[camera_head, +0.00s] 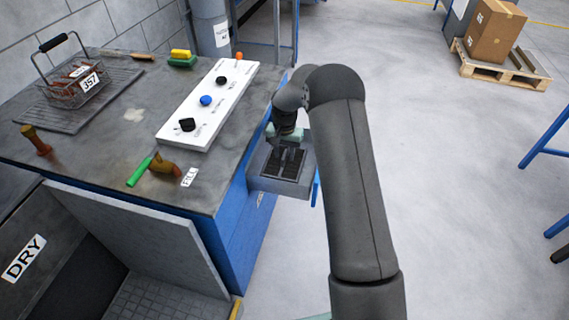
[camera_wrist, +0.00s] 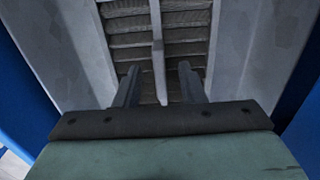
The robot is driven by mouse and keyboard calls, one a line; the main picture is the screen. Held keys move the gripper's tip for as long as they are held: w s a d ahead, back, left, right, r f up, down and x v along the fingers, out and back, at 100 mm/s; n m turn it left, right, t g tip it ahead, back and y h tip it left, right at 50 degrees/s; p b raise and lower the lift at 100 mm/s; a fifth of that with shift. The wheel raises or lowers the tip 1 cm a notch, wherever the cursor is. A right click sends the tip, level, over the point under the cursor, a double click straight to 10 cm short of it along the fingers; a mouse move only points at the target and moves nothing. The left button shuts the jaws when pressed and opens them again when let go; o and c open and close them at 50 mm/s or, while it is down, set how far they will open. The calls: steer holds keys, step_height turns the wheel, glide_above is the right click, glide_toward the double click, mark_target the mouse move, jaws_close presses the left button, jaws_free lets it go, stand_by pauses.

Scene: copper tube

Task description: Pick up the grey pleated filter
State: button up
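The grey pleated filter (camera_wrist: 130,40) fills the top middle of the wrist view, with brownish-grey pleats and a light bar (camera_wrist: 157,45) down its middle. It sits between the grey walls of an open metal box (camera_head: 275,187) on the side of the bench; the head view shows it as a dark panel (camera_head: 287,170) inside. My gripper (camera_wrist: 158,82) is open above the filter, its two fingers apart on either side of the bar's line. I cannot tell whether the fingertips touch the pleats. In the head view, my arm hides part of the box.
The bench (camera_head: 95,170) lies left of the box. It carries a white panel with knobs (camera_head: 222,92), a wire basket (camera_head: 77,85), a green-handled valve (camera_head: 140,172) and a yellow-green sponge (camera_head: 181,59). A carton (camera_head: 495,32) sits on a pallet at the far right. The floor between is clear.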

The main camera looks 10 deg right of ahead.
jaws_close()
steer(key=shift+r, duration=0.1)
